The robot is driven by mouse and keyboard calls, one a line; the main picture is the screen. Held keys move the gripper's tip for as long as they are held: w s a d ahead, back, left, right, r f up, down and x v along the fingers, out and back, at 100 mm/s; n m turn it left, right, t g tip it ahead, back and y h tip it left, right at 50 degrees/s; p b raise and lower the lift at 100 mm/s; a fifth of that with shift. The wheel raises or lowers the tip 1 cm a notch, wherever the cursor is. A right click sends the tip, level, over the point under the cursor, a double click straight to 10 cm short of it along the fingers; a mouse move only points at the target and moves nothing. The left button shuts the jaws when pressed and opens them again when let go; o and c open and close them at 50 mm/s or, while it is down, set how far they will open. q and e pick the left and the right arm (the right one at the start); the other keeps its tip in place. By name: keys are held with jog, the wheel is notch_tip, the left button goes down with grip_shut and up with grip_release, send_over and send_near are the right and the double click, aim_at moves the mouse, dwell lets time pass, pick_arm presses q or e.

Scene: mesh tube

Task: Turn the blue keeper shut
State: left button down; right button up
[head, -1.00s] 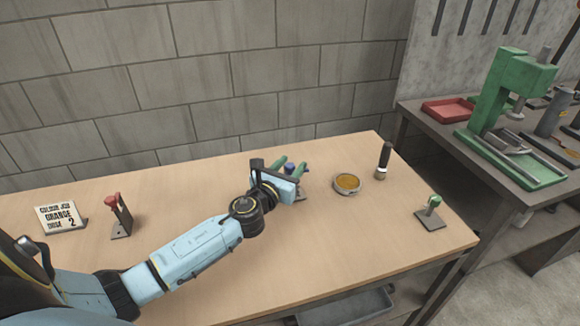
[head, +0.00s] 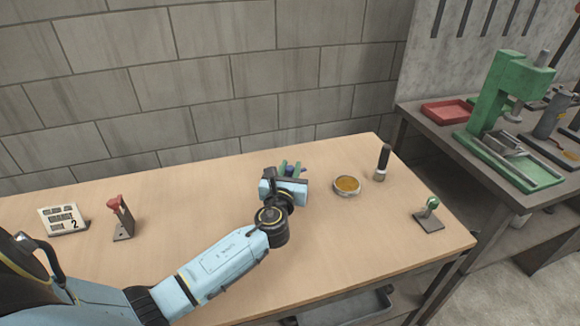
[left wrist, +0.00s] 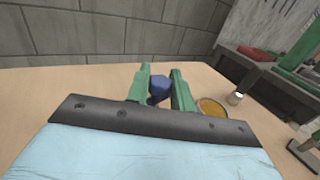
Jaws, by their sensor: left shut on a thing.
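The blue keeper (left wrist: 158,88) shows in the left wrist view as a small blue knob between the two green fingers of my left gripper (left wrist: 161,80). My left gripper (head: 291,168) is shut on the keeper, near the back edge of the table. In the head view the gripper body covers most of the keeper and its mount, so the keeper's angle cannot be told. My right gripper is not in view.
A round dish with an orange-yellow filling (head: 347,185) and a black-handled tool (head: 383,162) stand close to the right. A red-topped fixture (head: 119,218) and a sign (head: 62,219) are on the left. A green-knobbed fixture (head: 430,215) is at the right edge.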

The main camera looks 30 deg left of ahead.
pick_arm(q)
jog(key=n+g+y, duration=0.3)
jog(key=y, duration=0.2)
jog(key=shift+d+n, duration=0.1)
jog(key=shift+n, duration=0.3)
jog(key=n+g+y, duration=0.2)
jog(key=g, duration=0.1)
jog(key=shift+n+y+b, duration=0.3)
jog(key=shift+y, duration=0.1)
jog(key=shift+n+g, duration=0.4)
jog(key=n+g+y+b, duration=0.1)
jog(key=g+y, duration=0.1)
jog(key=shift+n+g, duration=0.4)
jog(key=shift+n+g+b, duration=0.35)
jog(key=shift+n+g, duration=0.05)
jog(key=shift+g, duration=0.2)
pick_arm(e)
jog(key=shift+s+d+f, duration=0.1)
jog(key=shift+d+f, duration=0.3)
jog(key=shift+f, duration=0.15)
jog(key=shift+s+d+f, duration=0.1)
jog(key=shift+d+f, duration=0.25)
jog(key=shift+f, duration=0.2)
pick_arm(q)
jog(key=shift+g+y, duration=0.3)
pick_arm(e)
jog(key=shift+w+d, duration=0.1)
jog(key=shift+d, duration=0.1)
